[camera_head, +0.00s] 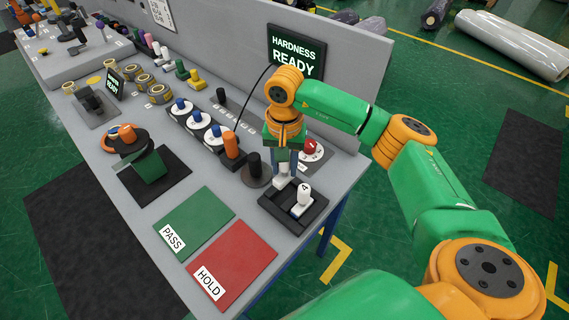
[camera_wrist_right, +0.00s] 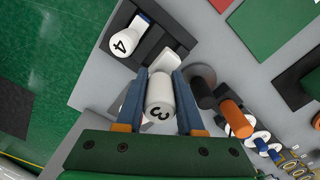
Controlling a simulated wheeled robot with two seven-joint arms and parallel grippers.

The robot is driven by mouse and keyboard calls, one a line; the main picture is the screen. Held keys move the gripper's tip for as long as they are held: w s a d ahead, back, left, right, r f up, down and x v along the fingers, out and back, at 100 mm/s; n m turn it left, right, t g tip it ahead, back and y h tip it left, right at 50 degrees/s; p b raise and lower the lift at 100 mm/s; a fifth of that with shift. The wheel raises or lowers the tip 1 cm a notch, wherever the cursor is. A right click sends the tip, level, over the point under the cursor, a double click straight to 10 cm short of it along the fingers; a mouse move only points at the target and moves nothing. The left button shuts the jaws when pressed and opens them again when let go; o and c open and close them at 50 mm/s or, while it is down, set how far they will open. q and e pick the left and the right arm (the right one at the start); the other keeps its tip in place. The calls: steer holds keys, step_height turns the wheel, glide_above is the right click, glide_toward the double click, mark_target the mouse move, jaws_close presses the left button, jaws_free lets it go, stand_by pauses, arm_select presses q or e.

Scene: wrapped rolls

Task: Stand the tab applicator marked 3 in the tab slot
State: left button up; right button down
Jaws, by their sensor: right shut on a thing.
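My right gripper (camera_head: 284,164) is shut on the white tab applicator marked 3 (camera_wrist_right: 159,97). It holds the applicator with the numbered end toward the wrist camera and the white foot (camera_wrist_right: 172,55) pointing away. In the head view the lower part of this applicator (camera_head: 281,180) shows below the fingers, at the back-left end of the black tab tray (camera_head: 275,210). I cannot tell whether the foot touches the tray. A white applicator marked 4 (camera_head: 304,193) stands in the same tray, and shows in the wrist view (camera_wrist_right: 124,42). My left gripper is out of view.
A dark round-based post (camera_head: 255,166) and an orange-handled tool (camera_head: 231,146) stand left of the gripper. A red button (camera_head: 310,147) is behind it. Green PASS (camera_head: 200,215) and red HOLD (camera_head: 240,262) mats lie clear at the front. The panel (camera_head: 340,110) rises behind.

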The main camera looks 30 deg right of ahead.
mark_target(284, 175)
steer(key=shift+f+b, duration=0.95)
steer(key=shift+f, duration=0.6)
steer(key=shift+r, duration=0.1)
steer(key=shift+b, duration=0.35)
steer(key=shift+f+b, duration=1.9)
steer(key=shift+f, duration=0.25)
steer(key=shift+c, duration=2.2)
jaws_free()
